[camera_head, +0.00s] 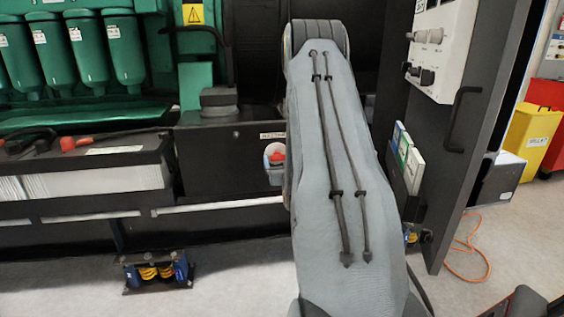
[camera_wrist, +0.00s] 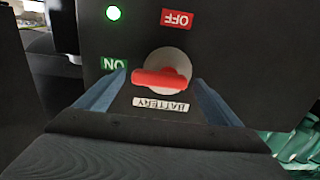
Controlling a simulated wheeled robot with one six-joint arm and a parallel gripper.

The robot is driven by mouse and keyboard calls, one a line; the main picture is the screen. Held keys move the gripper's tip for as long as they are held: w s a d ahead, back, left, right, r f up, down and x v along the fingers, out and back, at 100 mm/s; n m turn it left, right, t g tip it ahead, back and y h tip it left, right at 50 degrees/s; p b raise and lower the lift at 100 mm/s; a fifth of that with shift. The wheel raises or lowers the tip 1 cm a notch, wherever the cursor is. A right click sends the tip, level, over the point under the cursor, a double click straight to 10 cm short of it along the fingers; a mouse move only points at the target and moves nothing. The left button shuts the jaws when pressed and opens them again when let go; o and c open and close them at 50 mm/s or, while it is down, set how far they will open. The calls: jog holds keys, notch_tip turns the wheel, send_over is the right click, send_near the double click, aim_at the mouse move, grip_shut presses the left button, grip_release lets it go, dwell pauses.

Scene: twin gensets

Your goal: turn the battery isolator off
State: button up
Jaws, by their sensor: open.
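The battery isolator has a red handle (camera_wrist: 158,78) on a pale round base, set in a dark panel. The wrist view shows the panel's writing upside down. The handle lies nearly level in that view, its left end near the green ON label (camera_wrist: 113,63). The red OFF label (camera_wrist: 177,19) is above it, and a white BATTERY label (camera_wrist: 161,104) is just below. My gripper (camera_wrist: 161,80) is open, with one blue-grey finger on each side of the handle. I cannot tell whether either finger touches it.
A green lamp (camera_wrist: 113,13) is lit on the panel. In the head view, a battery (camera_head: 85,170) with a red terminal cover stands at left, below green filters (camera_head: 90,50). At right is an open dark door (camera_head: 480,110) with a handle, and an orange cable (camera_head: 468,255) lies on the floor.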

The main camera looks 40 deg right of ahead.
jog(key=shift+w, duration=0.1)
jog(key=c, duration=1)
jog(key=shift+c, duration=0.2)
jog(key=shift+m, duration=0.3)
jog(key=m, duration=0.1)
jog(key=m+p, duration=0.1)
jog(key=m, duration=0.2)
jog(key=shift+f+p, duration=0.25)
jog(key=shift+p, duration=0.15)
jog(key=shift+w+a+f+m+p, duration=0.15)
jog(key=shift+m+p, duration=0.5)
jog(key=shift+m, duration=1.55)
jog(key=shift+w+a+f+m+p, duration=0.15)
jog(key=shift+m+p, duration=0.45)
jog(key=shift+m, duration=1.6)
jog(key=shift+a+f+m+p, duration=0.25)
jog(key=shift+m+p, duration=0.4)
jog(key=shift+m, duration=1.55)
